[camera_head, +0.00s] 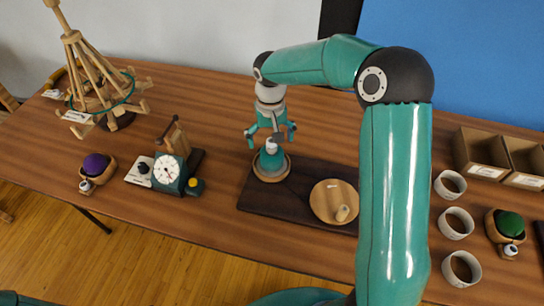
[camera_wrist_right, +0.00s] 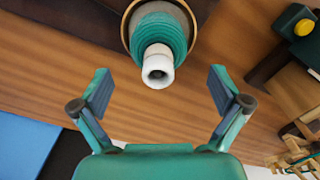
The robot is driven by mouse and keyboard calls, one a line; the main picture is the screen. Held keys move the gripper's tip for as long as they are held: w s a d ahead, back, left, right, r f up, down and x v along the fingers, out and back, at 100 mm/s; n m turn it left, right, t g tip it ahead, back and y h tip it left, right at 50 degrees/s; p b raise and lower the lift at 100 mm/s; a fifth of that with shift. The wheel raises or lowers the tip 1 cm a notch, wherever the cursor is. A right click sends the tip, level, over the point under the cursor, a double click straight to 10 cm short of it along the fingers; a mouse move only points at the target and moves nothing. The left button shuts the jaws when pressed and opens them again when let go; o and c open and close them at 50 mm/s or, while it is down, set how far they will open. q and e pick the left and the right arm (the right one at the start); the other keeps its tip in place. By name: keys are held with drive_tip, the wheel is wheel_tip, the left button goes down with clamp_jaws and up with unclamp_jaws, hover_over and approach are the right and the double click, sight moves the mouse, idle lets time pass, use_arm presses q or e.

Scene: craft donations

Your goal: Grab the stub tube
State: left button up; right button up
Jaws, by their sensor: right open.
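The stub tube (camera_head: 271,147) is a white hollow tube standing out of the top of a teal wound cone (camera_head: 271,160). The cone sits on a round wooden base at the left end of a dark board. In the right wrist view the tube's open end (camera_wrist_right: 158,72) faces the camera, with the teal cone (camera_wrist_right: 160,32) behind it. My right gripper (camera_head: 271,134) is above the cone, pointing down, with its fingers apart. In the wrist view the tube lies between the spread fingers (camera_wrist_right: 159,84), clear of both. My left gripper is not in view.
The dark board (camera_head: 295,190) also bears a wooden disc (camera_head: 328,195) with a peg. Left are a dial device (camera_head: 168,172), a purple ball in a bowl (camera_head: 98,165) and a wooden swift (camera_head: 90,75).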

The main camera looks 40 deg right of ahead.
sight(271, 154)
drive_tip(key=shift+s+f+p, duration=0.2)
drive_tip(key=shift+f+p, duration=0.05)
drive_tip(key=shift+f, duration=1.25)
drive_tip(key=shift+s+f+p, duration=0.15)
drive_tip(key=shift+f+p, duration=0.1)
drive_tip(key=shift+f, duration=1.2)
drive_tip(key=shift+a, duration=0.1)
drive_tip(key=c, duration=1.2)
drive_tip(key=shift+r, duration=0.1)
